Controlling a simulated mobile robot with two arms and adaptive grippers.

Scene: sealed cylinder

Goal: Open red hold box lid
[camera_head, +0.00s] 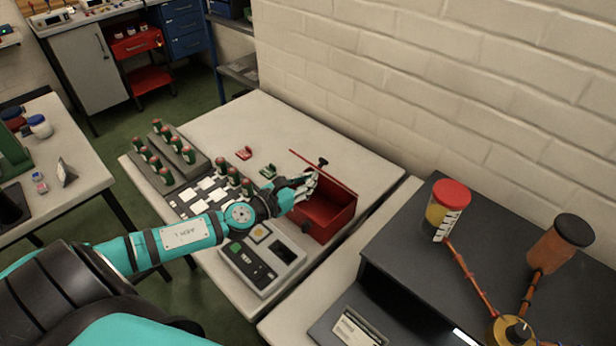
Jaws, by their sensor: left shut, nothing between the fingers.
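The red hold box (325,218) stands near the right edge of the white table, with its inside partly in view. Its lid (336,182) is seen nearly edge-on as a thin red strip raised above the box, with a black knob (323,162) on its far side. My left gripper (311,183) is shut and empty, with its fingertips at the near side of the raised lid, above the box's left part. I cannot tell whether the fingers touch the lid. The gripper and wrist hide part of the box's left side. My right gripper is not in view.
A grey device (262,258) sits beside the box on the white table (262,120). A rack (178,150) and a board with several green, red-topped cylinders stand to the left. A small red part (244,153) and green part (268,171) lie behind my gripper. Dark equipment (405,250) stands right.

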